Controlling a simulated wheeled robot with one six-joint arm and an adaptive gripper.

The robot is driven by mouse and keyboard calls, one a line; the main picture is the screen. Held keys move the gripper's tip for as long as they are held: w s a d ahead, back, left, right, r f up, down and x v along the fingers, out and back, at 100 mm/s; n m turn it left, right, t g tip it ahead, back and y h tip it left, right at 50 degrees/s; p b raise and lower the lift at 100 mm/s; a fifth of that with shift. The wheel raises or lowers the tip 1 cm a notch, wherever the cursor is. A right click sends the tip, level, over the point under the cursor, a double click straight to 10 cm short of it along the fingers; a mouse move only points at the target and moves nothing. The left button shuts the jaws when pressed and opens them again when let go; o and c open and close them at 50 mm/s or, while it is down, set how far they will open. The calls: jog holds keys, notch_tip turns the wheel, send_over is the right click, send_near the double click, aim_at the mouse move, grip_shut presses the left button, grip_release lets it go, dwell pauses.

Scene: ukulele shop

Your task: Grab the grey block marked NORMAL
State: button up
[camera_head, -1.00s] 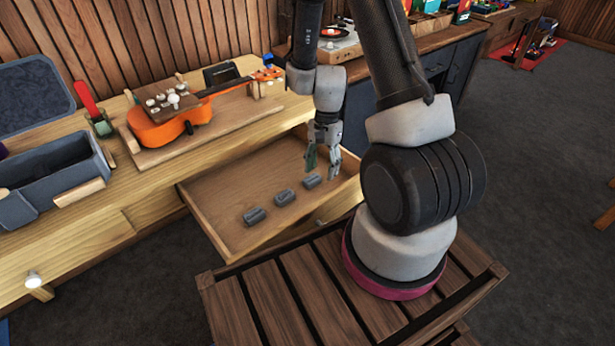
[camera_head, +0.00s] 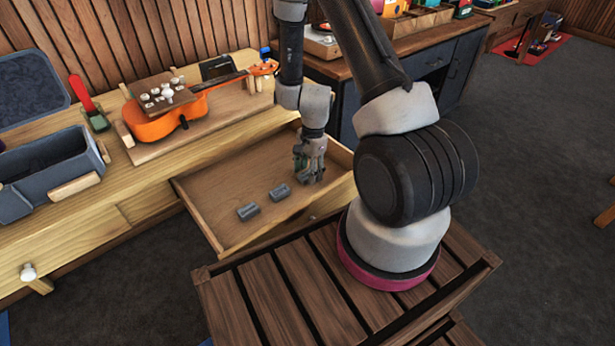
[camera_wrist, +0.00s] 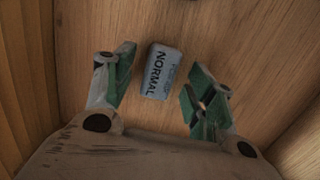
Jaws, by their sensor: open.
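The grey block marked NORMAL (camera_wrist: 160,72) lies on the drawer floor in the wrist view, its lettering facing up. My gripper (camera_wrist: 158,85) is open, with one green-padded finger on each side of the block, apart from it. In the head view my gripper (camera_head: 309,172) is low inside the open drawer at its right end and hides this block. Two other grey blocks, a middle one (camera_head: 280,192) and a left one (camera_head: 248,211), lie to its left; their markings cannot be read.
The open wooden drawer (camera_head: 215,180) has walls close around my gripper; a side wall (camera_wrist: 25,75) shows in the wrist view. Above it, the bench holds an orange ukulele (camera_head: 165,122) on a wooden stand and a grey-blue bin (camera_head: 45,170).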

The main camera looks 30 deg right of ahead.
jog(key=shift+f, duration=0.4)
jog(key=c, duration=1.1)
jog(key=shift+o, duration=0.2)
jog(key=shift+r, duration=0.15)
